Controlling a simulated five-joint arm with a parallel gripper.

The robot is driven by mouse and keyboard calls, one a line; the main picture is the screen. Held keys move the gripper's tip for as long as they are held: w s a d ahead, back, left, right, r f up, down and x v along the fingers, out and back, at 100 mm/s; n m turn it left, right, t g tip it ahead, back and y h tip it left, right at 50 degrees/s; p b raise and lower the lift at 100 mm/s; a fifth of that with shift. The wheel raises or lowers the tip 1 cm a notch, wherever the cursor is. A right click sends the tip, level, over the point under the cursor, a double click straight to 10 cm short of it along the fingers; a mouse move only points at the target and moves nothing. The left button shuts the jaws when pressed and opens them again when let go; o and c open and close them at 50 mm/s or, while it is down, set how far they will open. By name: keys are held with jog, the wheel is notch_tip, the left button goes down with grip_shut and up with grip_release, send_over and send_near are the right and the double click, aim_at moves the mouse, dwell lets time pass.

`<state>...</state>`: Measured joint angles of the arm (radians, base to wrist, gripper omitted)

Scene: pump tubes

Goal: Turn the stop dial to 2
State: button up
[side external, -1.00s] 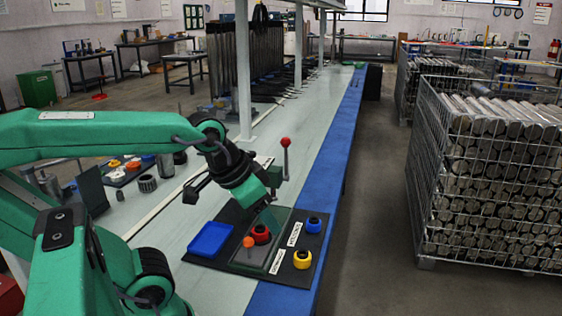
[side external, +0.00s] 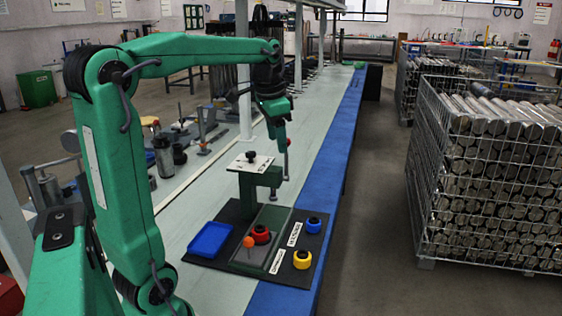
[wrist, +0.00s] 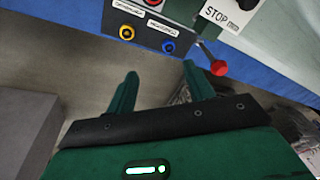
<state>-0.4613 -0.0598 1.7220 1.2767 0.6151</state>
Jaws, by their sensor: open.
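The stop dial (side external: 250,157) is a black knob on a white plate atop a green post. In the wrist view, the plate's STOP label (wrist: 228,14) shows at the top right, cut by the frame edge. The dial's setting is too small to read. My gripper (wrist: 162,82) is open and empty, with its two green fingers apart. In the side view, my gripper (side external: 279,128) points down, behind and above the plate, beside the red-ball lever. No contact with the dial shows.
The red lever ball (side external: 287,142) stands close to my gripper and also shows in the wrist view (wrist: 219,68). A black board (side external: 240,217) carries a blue tray (side external: 209,240) and red (side external: 261,234), yellow (side external: 302,259), blue (side external: 313,225) and orange (side external: 249,242) parts.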

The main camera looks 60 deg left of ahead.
jog(key=w+a+g, duration=0.1)
jog(key=w+a, duration=0.1)
jog(key=a, duration=0.8)
jog(key=m+g+h, duration=0.1)
send_over(251, 152)
notch_tip(251, 152, down, 3)
jog(key=shift+s+r, duration=0.1)
jog(key=shift+r, duration=0.1)
jog(key=shift+d, duration=0.1)
jog(key=shift+f, duration=0.1)
jog(key=shift+f, duration=3.85)
jog(key=c, duration=1)
